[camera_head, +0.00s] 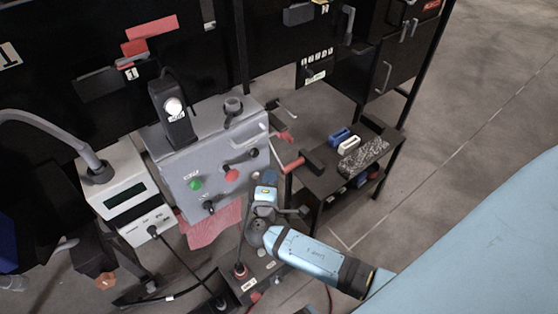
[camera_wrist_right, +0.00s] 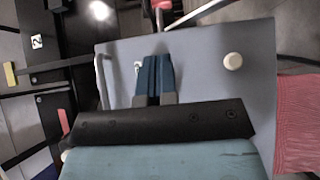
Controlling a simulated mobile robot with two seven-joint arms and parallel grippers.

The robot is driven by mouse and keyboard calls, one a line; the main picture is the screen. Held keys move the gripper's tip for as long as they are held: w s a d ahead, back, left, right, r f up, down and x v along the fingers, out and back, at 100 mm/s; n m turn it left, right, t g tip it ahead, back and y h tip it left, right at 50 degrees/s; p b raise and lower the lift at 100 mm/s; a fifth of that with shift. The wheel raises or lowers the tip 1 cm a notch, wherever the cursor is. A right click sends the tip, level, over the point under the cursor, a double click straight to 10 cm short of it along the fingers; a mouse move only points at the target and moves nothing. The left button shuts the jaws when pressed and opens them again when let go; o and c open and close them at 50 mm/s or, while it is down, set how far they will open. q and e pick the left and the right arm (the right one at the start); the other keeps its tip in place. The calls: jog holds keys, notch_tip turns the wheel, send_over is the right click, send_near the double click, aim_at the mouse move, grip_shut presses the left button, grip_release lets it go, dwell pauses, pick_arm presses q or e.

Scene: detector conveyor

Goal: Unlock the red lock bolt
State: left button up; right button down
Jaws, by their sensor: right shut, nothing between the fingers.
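I cannot tell for sure which red part is the lock bolt. A red bar (camera_head: 293,164) with a black end shows at the left edge of the side table, and a smaller red piece (camera_head: 285,137) lies behind it, by the grey control box (camera_head: 222,150). In the right wrist view a red part (camera_wrist_right: 162,4) is cut off at the top edge. My right gripper (camera_head: 268,180) is beside the box's right side, left of the red bar. In the wrist view its blue fingers (camera_wrist_right: 157,62) are shut and empty in front of a grey panel (camera_wrist_right: 200,80). My left gripper is out of view.
The panel carries a cream knob (camera_wrist_right: 233,61). The side table (camera_head: 325,125) holds blue and white pieces and a speckled block (camera_head: 362,155). A white meter (camera_head: 125,198) stands left of the box. A red cloth (camera_head: 212,226) hangs below it. Open floor lies at right.

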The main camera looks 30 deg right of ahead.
jog(key=p, duration=0.1)
send_near(287, 139)
jog(key=w, duration=0.4)
jog(key=d, duration=0.2)
jog(key=d+p, duration=0.1)
jog(key=shift+w+d+r, duration=0.15)
jog(key=shift+w+r, duration=0.05)
jog(key=shift+w, duration=0.1)
jog(key=shift+d, duration=0.45)
jog(key=shift+f, duration=0.1)
jog(key=d+b, duration=0.1)
jog(key=d, duration=0.1)
jog(key=shift+w+d+f, duration=0.1)
jog(key=shift+d, duration=0.5)
jog(key=shift+w, duration=0.1)
